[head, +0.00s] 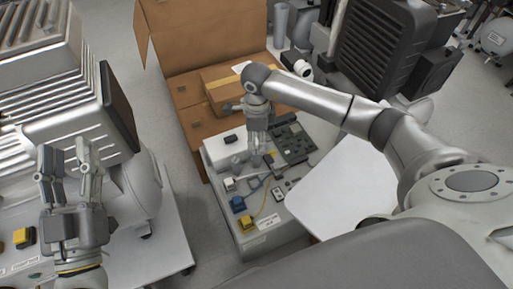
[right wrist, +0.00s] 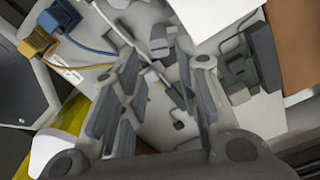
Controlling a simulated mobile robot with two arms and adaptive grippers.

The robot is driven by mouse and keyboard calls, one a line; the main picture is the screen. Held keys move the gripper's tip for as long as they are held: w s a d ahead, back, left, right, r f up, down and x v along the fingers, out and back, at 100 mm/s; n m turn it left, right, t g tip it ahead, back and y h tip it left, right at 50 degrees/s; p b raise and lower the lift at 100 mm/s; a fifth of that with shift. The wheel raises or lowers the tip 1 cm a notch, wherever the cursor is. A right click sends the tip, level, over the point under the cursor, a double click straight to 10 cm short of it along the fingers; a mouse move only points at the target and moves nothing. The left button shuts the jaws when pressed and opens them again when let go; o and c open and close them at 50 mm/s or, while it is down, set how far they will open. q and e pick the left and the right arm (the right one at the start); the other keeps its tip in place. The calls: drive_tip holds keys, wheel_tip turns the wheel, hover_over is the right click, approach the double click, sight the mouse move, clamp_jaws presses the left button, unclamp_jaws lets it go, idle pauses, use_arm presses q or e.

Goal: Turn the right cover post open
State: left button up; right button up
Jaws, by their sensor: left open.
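The equipment panel (head: 262,243) stands in the middle of the head view, with small fittings, a blue connector (head: 237,204) and a yellow connector (head: 245,222). My right gripper (head: 257,150) points down over its back part. In the right wrist view its fingers (right wrist: 162,85) are spread, with pale panel and small grey parts visible between them. I cannot tell which grey part is the right cover post; the gripper and arm hide some of that area. My left gripper (head: 66,160) is open and empty at the left, fingers up, away from the panel.
An open cardboard box (head: 190,45) stands behind the panel, with a taped carton (head: 222,85) in it. A finned grey compressor (head: 50,90) fills the left. A white board (head: 345,185) lies right of the panel, under my right arm. Grey floor (head: 205,225) shows between the units.

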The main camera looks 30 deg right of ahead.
sight(257, 152)
wheel_tip(257, 152, up, 4)
drive_tip(key=shift+o, duration=0.3)
